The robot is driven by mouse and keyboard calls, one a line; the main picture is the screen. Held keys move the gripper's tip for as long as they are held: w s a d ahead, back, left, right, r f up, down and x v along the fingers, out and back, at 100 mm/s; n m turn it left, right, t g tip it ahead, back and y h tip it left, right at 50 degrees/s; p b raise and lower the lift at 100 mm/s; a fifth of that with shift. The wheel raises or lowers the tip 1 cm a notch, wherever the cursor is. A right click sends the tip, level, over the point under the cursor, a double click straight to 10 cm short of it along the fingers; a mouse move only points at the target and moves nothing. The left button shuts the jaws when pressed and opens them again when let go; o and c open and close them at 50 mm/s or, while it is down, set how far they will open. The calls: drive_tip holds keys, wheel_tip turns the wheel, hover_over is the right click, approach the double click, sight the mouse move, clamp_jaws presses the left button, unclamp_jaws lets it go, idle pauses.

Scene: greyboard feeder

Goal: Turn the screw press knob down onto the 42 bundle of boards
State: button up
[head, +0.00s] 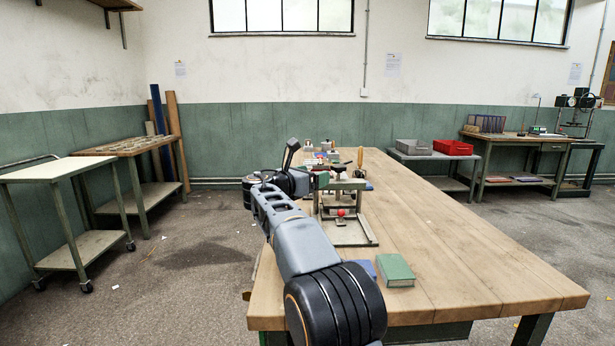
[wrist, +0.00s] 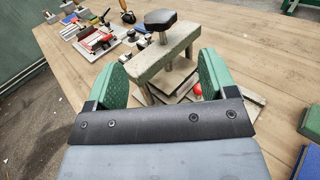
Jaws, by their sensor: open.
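The screw press stands on the wooden table. Its pale beam (wrist: 168,54) and black knob (wrist: 160,19) show in the wrist view, the knob above the beam. In the head view its frame (head: 359,187) is partly behind my arm. Grey boards (wrist: 178,78) lie under the beam, partly hidden; I cannot read a number on them. My gripper (wrist: 157,77) is open, with its green fingers spread on either side of the press in the picture and nothing held. I cannot tell whether a finger touches the press.
A green book (head: 396,269) and a blue book (head: 362,268) lie near the table's front. A red ball (head: 341,212) shows at the press. Small tools and blocks (wrist: 97,40) crowd the table beyond the press. The tabletop (head: 450,240) to the right is clear.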

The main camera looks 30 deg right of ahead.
drive_tip(key=shift+v, duration=1)
drive_tip(key=s+a+r+m+y+p, duration=0.1)
drive_tip(key=s+a+m+y+p, duration=0.4)
drive_tip(key=s+p, duration=0.5)
drive_tip(key=s+a+r+m+g+y+p, duration=0.1)
drive_tip(key=s+a+m+y+p, duration=0.5)
drive_tip(key=s+m+p, duration=0.3)
drive_tip(key=s+a+r+m+g+y+p, duration=0.1)
drive_tip(key=s+a+m+y+p, duration=0.5)
drive_tip(key=s+p, duration=0.4)
drive_tip(key=shift+s+a+r+m+p, duration=0.4)
drive_tip(key=shift+m+p, duration=0.5)
drive_tip(key=shift+p, duration=0.25)
